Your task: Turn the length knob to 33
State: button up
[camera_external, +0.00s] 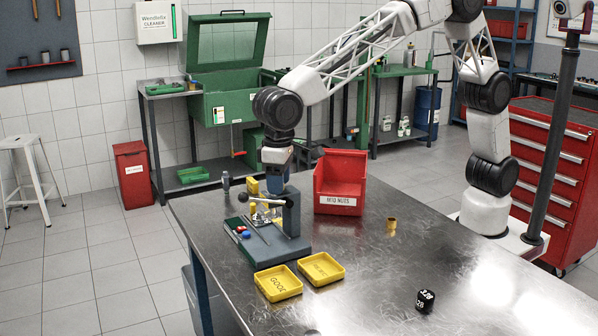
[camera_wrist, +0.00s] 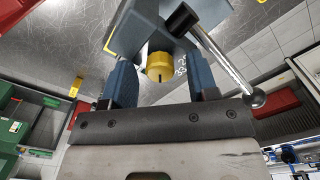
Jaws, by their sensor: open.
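The length knob is a yellow round knob (camera_wrist: 160,67) with a dark line on its face, in the wrist view. My gripper (camera_wrist: 161,78) is open, with one blue finger on each side of the knob in the picture. I cannot tell whether the fingers touch it. In the external view my gripper (camera_external: 276,182) is low behind the device (camera_external: 291,212), and the knob cannot be made out there.
A lever with a ball end (camera_wrist: 257,98) sticks out close to my right finger. The table's right part is mostly clear.

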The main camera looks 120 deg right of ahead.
jog(key=c, duration=0.9)
jog(key=shift+n, duration=0.3)
jog(key=n, duration=0.9)
dwell(0.3)
jog(key=o, duration=0.9)
